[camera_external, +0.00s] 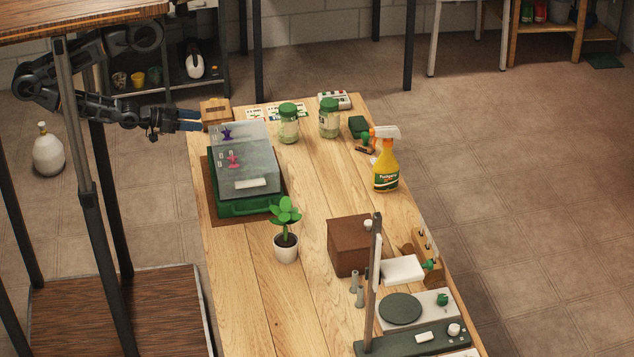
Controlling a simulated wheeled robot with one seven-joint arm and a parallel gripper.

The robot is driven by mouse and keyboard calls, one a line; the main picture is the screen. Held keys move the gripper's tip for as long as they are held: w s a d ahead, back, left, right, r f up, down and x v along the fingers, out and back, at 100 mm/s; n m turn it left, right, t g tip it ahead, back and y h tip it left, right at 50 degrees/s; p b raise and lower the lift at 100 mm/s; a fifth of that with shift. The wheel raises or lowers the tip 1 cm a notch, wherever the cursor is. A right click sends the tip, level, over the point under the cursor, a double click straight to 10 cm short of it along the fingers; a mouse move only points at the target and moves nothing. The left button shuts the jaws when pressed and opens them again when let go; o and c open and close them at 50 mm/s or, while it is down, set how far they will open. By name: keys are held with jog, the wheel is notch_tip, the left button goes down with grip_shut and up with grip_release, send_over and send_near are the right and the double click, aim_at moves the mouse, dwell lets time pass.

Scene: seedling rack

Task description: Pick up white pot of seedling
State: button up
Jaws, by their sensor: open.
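The white pot of seedling (286,250) stands upright on the wooden table, left of the middle of its width. A green leafy plant (285,214) rises from dark soil in it. My gripper (198,121) is at the far left edge of the table, beside a small wooden box and behind the green propagator box. It is open, its blue-tipped fingers pointing right. It is well apart from the pot, farther back and to the left. Nothing shows between the fingers.
A green box with a clear lid (246,165) stands between my gripper and the pot. A brown block (349,246) is right of the pot. A yellow spray bottle (386,163) and two jars (288,126) stand farther back. Bare tabletop (250,300) lies in front of the pot.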

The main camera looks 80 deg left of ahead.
jog(key=c, duration=0.3)
jog(key=shift+c, duration=0.2)
